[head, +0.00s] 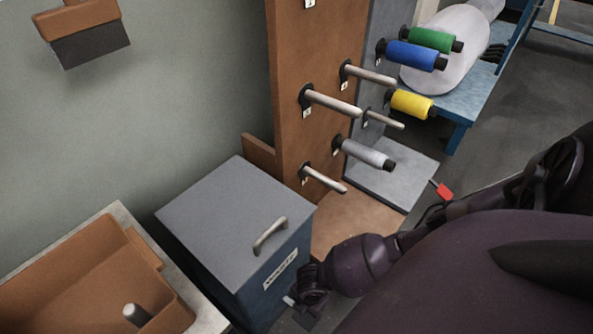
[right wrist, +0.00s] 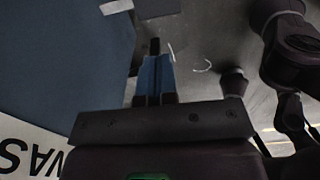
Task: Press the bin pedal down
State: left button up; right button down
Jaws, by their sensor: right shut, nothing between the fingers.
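The waste bin (head: 225,215) is a blue-grey box with a flat lid, a handle and a white label, and its lid is down. My right gripper (head: 303,306) is low beside the bin's front face, below the label. In the right wrist view its blue fingers (right wrist: 155,78) are shut with nothing between them, and the bin's dark blue side (right wrist: 60,60) is at the left. A small pale piece (right wrist: 117,7) shows near the bin's edge; I cannot tell if it is the pedal. The pedal is not clearly seen in the head view. My left gripper is not in view.
A brown tray (head: 75,262) stands left of the bin. A wooden rack (head: 290,75) with pegs and spools rises behind it. A grey plate (head: 395,172) with a red tab (head: 441,190) lies right of the rack. A blue bench (head: 470,105) is farther back.

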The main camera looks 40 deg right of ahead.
jog(key=shift+w+d+f, duration=0.2)
jog(key=shift+w+d, duration=0.1)
jog(key=shift+d, duration=0.05)
jog(key=b, duration=0.4)
send_over(306, 317)
jog(key=f, duration=0.8)
jog(key=shift+s+f, duration=0.4)
notch_tip(306, 317, down, 4)
jog(key=shift+r+b, duration=0.1)
jog(key=shift+b, duration=0.9)
jog(key=shift+w+f+b, duration=0.3)
jog(key=shift+f+b, duration=0.1)
jog(key=shift+f, duration=0.35)
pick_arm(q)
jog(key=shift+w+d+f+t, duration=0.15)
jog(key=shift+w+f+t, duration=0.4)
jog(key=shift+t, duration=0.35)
